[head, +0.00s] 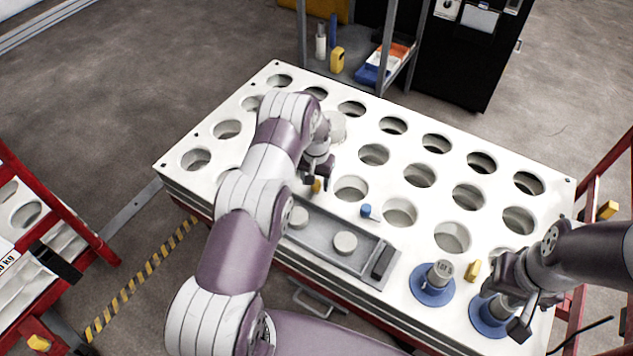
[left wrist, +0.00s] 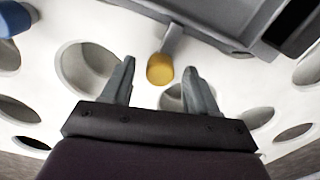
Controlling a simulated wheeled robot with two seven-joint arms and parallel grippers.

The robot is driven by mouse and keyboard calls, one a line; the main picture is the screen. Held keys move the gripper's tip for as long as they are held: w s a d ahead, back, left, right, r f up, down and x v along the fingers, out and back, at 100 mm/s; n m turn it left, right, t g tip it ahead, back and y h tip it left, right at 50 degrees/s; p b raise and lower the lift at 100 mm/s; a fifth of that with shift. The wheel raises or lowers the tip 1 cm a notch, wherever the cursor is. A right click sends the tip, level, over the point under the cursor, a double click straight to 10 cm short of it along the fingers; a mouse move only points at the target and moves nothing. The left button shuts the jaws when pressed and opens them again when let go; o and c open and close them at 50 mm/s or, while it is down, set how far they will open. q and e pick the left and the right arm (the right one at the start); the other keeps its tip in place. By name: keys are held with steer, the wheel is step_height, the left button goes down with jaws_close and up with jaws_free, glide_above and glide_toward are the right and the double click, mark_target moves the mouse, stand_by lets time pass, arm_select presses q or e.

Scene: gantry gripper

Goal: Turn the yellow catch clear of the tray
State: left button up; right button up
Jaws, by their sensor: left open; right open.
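The yellow catch (head: 316,186) is a small knob at the tray's far left edge, partly hidden by my gripper in the head view. In the left wrist view the catch (left wrist: 160,68) has a grey arm reaching up to the tray's edge. The grey tray (head: 318,236) lies on the white perforated table and holds two pale round pieces. My left gripper (head: 318,176) is open. In the left wrist view its two fingers (left wrist: 157,72) stand apart on either side of the yellow knob; contact cannot be told. My right gripper (head: 516,316) is open at the lower right.
A blue knob (head: 367,211) stands at the tray's far edge, right of the yellow one. A blue-flanged piece (head: 432,287) and a yellow block (head: 473,270) are near my right gripper. The white table (head: 300,85) has many round holes. A shelf (head: 350,72) stands behind.

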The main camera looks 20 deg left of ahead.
arm_select(q)
steer(key=c, duration=1)
steer(key=shift+c, duration=0.2)
steer(key=shift+f+n, duration=0.1)
steer(key=shift+n, duration=0.3)
steer(key=n, duration=0.3)
steer(key=shift+n, duration=0.4)
steer(key=n, duration=0.4)
steer(key=shift+n+b, duration=0.3)
steer(key=shift+b, duration=0.05)
steer(key=n, duration=0.8)
steer(key=shift+n, duration=0.3)
